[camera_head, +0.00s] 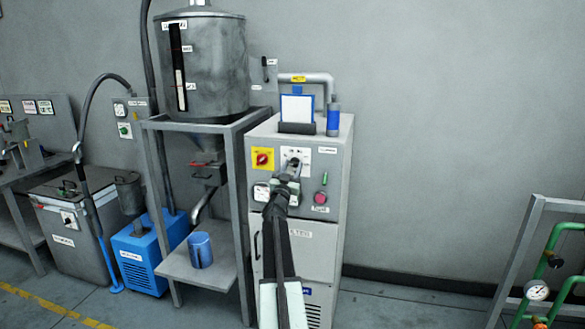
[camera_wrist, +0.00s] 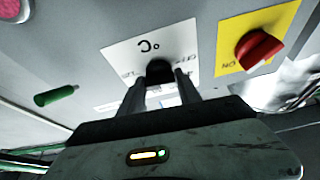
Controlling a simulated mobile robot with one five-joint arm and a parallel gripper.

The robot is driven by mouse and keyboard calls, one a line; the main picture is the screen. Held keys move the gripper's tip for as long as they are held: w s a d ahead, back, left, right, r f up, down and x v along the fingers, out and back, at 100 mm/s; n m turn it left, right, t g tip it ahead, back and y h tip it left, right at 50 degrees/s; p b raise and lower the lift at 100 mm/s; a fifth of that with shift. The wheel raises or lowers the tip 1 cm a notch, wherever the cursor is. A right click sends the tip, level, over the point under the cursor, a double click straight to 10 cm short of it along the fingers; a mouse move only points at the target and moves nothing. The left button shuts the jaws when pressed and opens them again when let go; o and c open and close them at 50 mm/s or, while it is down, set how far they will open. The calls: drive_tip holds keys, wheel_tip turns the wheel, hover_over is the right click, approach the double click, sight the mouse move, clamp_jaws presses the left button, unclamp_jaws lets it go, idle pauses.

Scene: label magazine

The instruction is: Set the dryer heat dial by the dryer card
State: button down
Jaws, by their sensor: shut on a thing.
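The dryer (camera_head: 335,160) is a grey cabinet with a control panel on its upper front. Its heat dial is a small black knob (camera_wrist: 160,70) on a white plate marked °C (camera_wrist: 125,60). My gripper (camera_wrist: 160,78) is shut on the dial, with one finger at each side of it. In the head view my gripper (camera_head: 290,172) reaches the panel and partly covers the dial and its plate. The dial's pointer and exact setting cannot be read. A white card in a blue holder (camera_head: 297,109) stands on top of the dryer; its writing is too small to read.
A red switch on a yellow plate (camera_head: 262,159) sits left of the dial. A round gauge (camera_head: 261,192) is below it, and a pink-red button (camera_head: 320,198) is to the right. Floor right of the dryer is clear.

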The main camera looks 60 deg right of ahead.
drive_tip(key=m+g, duration=0.2)
drive_tip(key=m, duration=0.1)
drive_tip(key=m+g+p, duration=0.1)
drive_tip(key=m, duration=0.1)
drive_tip(key=shift+w+a+r, duration=0.1)
drive_tip(key=shift+w, duration=0.15)
drive_tip(key=m+g+p, duration=0.1)
drive_tip(key=m+g, duration=0.1)
drive_tip(key=m, duration=0.3)
drive_tip(key=shift+r+p, duration=0.1)
drive_tip(key=shift+p, duration=0.25)
drive_tip(key=m+g+y+p, duration=0.1)
drive_tip(key=m+g+p, duration=0.1)
drive_tip(key=m, duration=0.2)
drive_tip(key=shift+w, duration=0.1)
drive_tip(key=shift+a+m+g+y+p, duration=0.1)
drive_tip(key=shift+m+g+y+p, duration=0.35)
drive_tip(key=shift+m, duration=1.05)
drive_tip(key=shift+p, duration=0.3)
drive_tip(key=c, duration=0.8)
unclamp_jaws()
drive_tip(key=shift+c, duration=0.2)
